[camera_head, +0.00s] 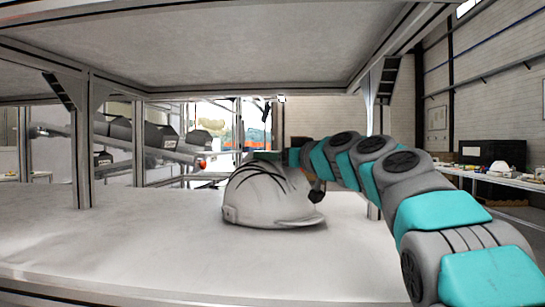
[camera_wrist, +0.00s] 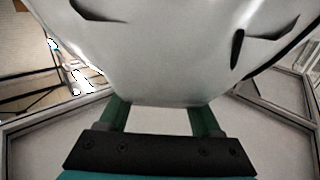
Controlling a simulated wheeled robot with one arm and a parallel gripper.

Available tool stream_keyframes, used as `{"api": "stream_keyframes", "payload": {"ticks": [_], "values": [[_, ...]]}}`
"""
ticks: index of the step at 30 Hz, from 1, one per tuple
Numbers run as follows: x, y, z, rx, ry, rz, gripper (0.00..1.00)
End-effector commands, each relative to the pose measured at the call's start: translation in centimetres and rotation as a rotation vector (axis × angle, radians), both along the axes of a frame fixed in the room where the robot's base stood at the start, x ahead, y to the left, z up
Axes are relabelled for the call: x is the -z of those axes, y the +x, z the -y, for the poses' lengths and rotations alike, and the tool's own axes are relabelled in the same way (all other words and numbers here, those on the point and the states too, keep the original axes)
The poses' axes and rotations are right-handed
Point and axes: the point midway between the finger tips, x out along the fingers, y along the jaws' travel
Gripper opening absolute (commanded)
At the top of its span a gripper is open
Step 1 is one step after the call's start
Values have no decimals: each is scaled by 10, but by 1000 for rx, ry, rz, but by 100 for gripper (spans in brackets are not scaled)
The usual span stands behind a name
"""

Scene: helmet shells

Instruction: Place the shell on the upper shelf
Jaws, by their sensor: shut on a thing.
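The white helmet shell (camera_head: 265,200) with dark slots is over the white shelf surface (camera_head: 130,235), brim low and dome up. It looks at or just above the surface; I cannot tell if it touches. In the wrist view the shell (camera_wrist: 170,70) fills the upper middle. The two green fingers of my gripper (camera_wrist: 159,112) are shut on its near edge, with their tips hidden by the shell.
A grey board (camera_head: 230,45) spans overhead, held by metal posts (camera_head: 82,140) at left and right. The shelf surface is bare left of the shell. My arm crosses the right side. A workbench (camera_head: 490,180) stands farther off at right.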

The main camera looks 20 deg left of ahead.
Motion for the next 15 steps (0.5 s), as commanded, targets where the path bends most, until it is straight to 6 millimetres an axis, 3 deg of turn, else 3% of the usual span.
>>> {"api": "stream_keyframes", "payload": {"ticks": [7, 8, 15], "values": [[3, 0, 0, -1, 1, 1, 0], [2, 0, 0, 0, 1, 1, 68], [2, 0, 0, -1, 0, 0, 95]]}}
